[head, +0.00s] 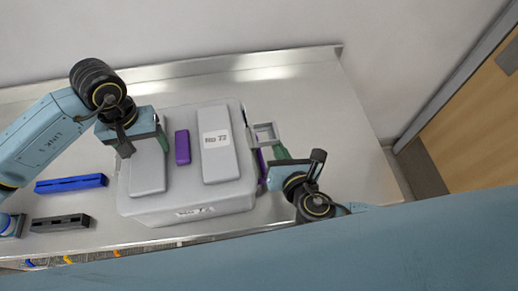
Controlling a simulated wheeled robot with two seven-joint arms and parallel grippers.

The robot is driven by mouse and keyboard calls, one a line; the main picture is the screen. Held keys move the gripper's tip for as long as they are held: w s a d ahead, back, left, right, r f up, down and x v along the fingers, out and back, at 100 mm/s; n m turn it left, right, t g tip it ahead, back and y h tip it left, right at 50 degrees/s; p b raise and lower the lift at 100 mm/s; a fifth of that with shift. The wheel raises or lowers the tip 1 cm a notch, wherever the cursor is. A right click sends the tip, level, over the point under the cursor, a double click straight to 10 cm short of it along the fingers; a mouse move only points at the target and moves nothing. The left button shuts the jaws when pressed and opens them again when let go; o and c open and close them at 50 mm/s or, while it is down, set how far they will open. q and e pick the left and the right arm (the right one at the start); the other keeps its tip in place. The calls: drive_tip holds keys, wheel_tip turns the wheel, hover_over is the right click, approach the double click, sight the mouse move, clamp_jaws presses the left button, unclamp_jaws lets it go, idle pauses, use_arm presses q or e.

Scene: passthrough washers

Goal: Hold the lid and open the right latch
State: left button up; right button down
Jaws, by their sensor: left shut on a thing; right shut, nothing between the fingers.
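A grey box with a grey lid (193,120) stands on the metal counter. The lid has two raised panels, one labelled "No 72", and a purple piece (182,147) between them. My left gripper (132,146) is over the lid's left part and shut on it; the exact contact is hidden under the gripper. A grey frame-shaped latch (264,128) sticks out from the box's right side, with a purple strip (261,165) below it. My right gripper (272,157) is shut and empty, close beside the latch and strip; I cannot tell whether it touches them.
A blue bar (70,184) and a dark slotted block (60,222) lie on the counter (320,110) left of the box. The counter is clear to the right, with a raised back edge at the wall. A wooden door (470,130) is at the far right.

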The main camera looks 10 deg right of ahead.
drive_tip(key=shift+r, duration=0.25)
idle(0.4)
drive_tip(key=shift+r, duration=0.65)
use_arm(q)
drive_tip(key=o, duration=1.6)
use_arm(e)
drive_tip(key=a+v, duration=0.1)
drive_tip(key=v, duration=0.8)
drive_tip(key=shift+s+a, duration=0.25)
drive_tip(key=shift+s, duration=0.2)
use_arm(q)
drive_tip(key=shift+o, duration=0.2)
use_arm(e)
drive_tip(key=shift+r, duration=0.1)
use_arm(q)
drive_tip(key=shift+r+p, duration=1.35)
drive_tip(key=shift+r, duration=2.15)
use_arm(e)
drive_tip(key=shift+r, duration=1.3)
